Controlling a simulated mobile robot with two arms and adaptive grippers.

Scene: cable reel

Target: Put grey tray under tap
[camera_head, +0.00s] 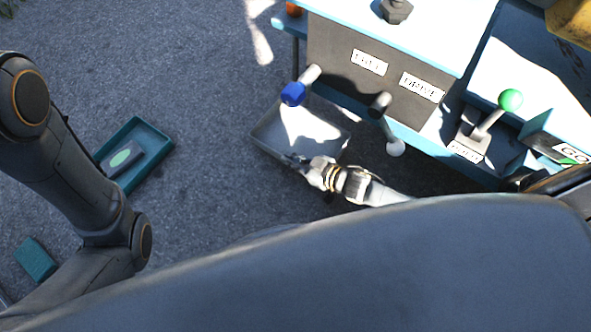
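The grey tray (262,139) is a shallow rectangular box. It appears low beside the front of the dark machine panel, with bright sunlight on its floor. A short grey stub with a blue end (292,94), which may be the tap, sticks out from the panel and overlaps the tray's far left part in the picture. My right gripper (301,163) is at the tray's near rim, with its fingertips at or touching the edge. Whether the fingers are closed on the rim is too small to tell. My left arm is at the left; its gripper is out of view.
The panel carries labels and a white-knobbed lever (395,148). A green-knobbed lever (510,99) stands at the right. A teal tray (163,146) holding a block lies on the ground at left, with a teal block (35,260) below. The ground between the trays is clear.

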